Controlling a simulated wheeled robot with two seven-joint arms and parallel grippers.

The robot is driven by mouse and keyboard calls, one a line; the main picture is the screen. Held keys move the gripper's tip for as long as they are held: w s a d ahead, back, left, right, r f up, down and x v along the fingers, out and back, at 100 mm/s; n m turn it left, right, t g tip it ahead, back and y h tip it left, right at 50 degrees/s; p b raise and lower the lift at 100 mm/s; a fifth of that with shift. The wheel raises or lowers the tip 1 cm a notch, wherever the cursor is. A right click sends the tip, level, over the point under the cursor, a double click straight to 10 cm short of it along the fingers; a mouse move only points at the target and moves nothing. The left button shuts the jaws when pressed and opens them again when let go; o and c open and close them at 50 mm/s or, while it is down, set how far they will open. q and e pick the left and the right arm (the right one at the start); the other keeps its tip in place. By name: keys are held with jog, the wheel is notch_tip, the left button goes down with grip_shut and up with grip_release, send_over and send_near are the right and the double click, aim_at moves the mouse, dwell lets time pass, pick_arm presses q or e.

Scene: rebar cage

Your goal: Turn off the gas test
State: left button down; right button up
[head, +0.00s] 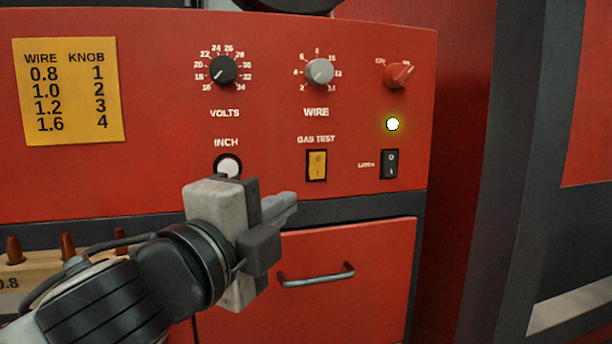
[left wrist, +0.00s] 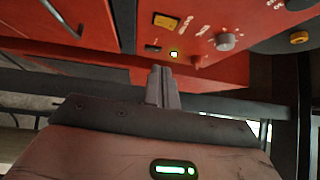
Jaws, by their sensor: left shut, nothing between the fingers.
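The gas test switch (head: 317,165) is a yellow rocker in a black frame on the red machine panel (head: 270,112), under the "GAS TEST" label. It also shows as a yellow patch in the left wrist view (left wrist: 166,21). My left gripper (head: 290,203) is shut and empty, its fingers pointing right, below and left of the switch in the head view. The fingertips appear apart from the switch. They also show in the left wrist view (left wrist: 162,70). My right gripper is not in view.
A black latch switch (head: 389,164) sits right of the gas test switch, under a lit lamp (head: 392,124). A white inch button (head: 228,166) is just above my gripper. Volts (head: 223,70), wire (head: 319,71) and red (head: 398,74) knobs are higher. A drawer handle (head: 316,274) protrudes below.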

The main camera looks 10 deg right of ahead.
pick_arm(q)
jog(key=shift+s+d+r+m, duration=0.1)
jog(key=shift+r+m, duration=0.35)
jog(key=shift+m, duration=0.05)
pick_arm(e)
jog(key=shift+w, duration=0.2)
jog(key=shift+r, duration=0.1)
pick_arm(q)
jog(key=p, duration=0.3)
send_near(324, 159)
jog(key=s+d+x, duration=0.1)
jog(key=x, duration=0.4)
jog(key=shift+w+a, duration=0.3)
jog(key=shift+w, duration=0.5)
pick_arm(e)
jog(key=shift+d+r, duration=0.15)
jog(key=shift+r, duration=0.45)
